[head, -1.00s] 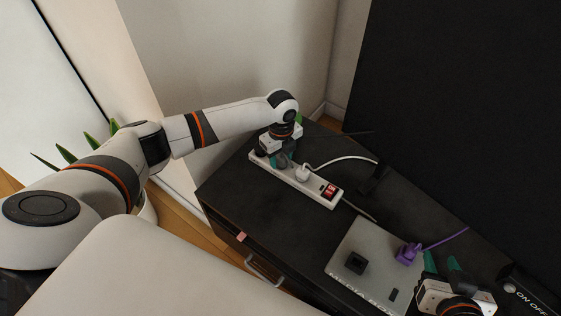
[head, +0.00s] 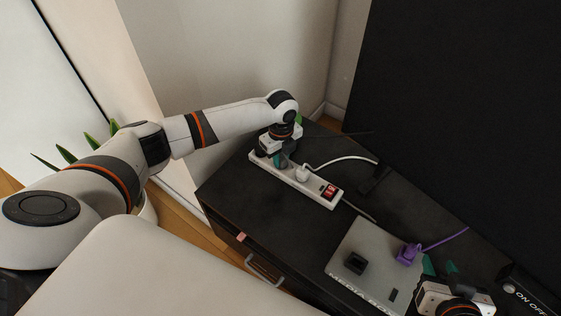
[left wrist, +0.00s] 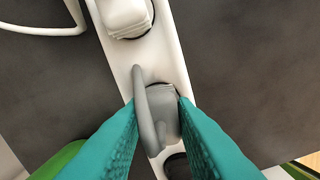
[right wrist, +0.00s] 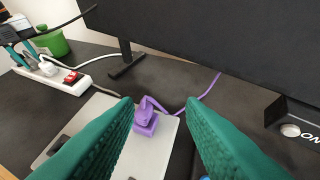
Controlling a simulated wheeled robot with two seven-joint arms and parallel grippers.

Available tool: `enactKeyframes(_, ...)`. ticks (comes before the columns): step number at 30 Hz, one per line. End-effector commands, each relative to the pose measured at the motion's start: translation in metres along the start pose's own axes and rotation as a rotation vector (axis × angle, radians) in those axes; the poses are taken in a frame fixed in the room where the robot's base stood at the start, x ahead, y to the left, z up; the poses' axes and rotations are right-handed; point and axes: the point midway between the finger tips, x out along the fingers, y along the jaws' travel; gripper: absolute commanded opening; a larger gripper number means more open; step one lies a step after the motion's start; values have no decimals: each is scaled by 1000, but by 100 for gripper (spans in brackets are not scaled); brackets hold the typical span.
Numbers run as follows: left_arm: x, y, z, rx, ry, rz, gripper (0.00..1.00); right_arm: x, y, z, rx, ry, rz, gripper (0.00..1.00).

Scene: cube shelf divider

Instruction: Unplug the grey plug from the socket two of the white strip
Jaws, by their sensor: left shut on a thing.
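The white strip (head: 318,192) lies on the black cabinet top, with a white plug (head: 303,174) and a lit red switch (head: 330,191) on it. My left gripper (head: 280,158) is over the strip's far-left part. In the left wrist view the grey plug (left wrist: 161,112) sits at a socket of the strip (left wrist: 118,58), its grey cord looping beside it. The teal fingers of my left gripper (left wrist: 158,125) are shut on the grey plug. Whether the plug is fully seated is hard to tell. My right gripper (right wrist: 160,115) is open and empty, above the media box.
The grey media box (head: 365,240) has a purple plug (head: 407,253) with a purple cord. A large black screen (head: 460,120) stands behind on a foot. A green pot (right wrist: 52,42) stands near the strip's far end.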

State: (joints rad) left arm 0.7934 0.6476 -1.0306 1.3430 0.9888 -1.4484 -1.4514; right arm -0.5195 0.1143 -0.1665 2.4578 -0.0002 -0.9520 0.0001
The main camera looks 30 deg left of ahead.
Motion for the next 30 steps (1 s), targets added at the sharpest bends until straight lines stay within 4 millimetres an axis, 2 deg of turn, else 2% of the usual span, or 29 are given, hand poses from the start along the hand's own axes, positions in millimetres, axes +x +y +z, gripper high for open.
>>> enactKeyframes(30, -8, 2, -1, 3, 2, 6, 0, -9, -3, -23, 3, 141, -8, 36)
